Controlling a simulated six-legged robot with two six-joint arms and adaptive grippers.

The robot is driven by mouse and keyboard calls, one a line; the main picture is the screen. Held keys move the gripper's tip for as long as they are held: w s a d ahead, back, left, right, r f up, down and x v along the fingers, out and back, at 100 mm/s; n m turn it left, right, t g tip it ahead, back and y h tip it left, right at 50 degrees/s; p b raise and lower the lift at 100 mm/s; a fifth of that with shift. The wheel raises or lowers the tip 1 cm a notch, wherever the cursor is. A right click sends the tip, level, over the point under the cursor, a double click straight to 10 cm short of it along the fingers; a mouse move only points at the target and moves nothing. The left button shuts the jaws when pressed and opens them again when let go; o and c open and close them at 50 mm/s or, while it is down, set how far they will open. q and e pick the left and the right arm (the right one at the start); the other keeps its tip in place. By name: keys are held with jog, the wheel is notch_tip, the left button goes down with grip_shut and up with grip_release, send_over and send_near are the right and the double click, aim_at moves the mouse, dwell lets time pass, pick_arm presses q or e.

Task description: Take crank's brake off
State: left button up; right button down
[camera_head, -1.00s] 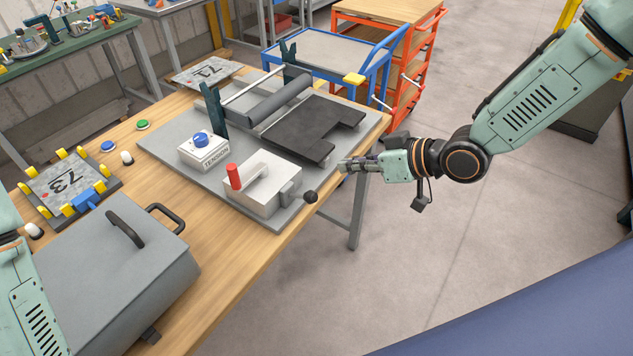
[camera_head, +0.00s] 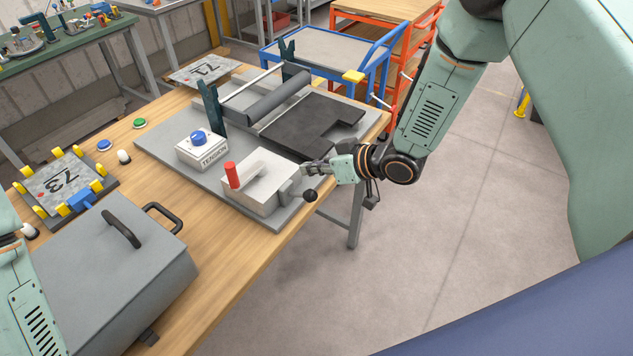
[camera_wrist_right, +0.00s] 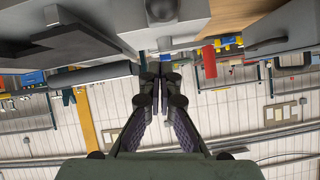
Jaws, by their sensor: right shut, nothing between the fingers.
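A white crank box (camera_head: 262,188) sits at the near corner of a grey base plate. An upright red handle (camera_head: 232,174) stands at its left side. A grey block (camera_head: 285,190) is on its right side, with a black ball knob (camera_head: 310,196) beside it. My right gripper (camera_head: 306,168) is shut and empty, just behind and above the knob, seemingly apart from it. In the right wrist view, the shut fingertips (camera_wrist_right: 160,76) lie below the knob (camera_wrist_right: 162,10), with the red handle (camera_wrist_right: 209,60) to their right. My left gripper is out of view; only part of the left arm shows.
A white tension box (camera_head: 201,151) with a blue knob stands left of the crank box. The roller (camera_head: 277,97) and black panel (camera_head: 310,125) lie behind. A grey case (camera_head: 105,270) is at front left. Free floor lies right of the table.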

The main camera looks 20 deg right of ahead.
aim_at(316, 193)
jog(key=s+f, duration=0.1)
jog(key=f, duration=0.1)
jog(key=shift+s+d+f, duration=0.15)
jog(key=shift+s+f, duration=0.2)
jog(key=shift+s, duration=0.05)
jog(key=shift+f, duration=0.2)
jog(key=shift+w+f, duration=0.1)
jog(key=shift+w, duration=0.05)
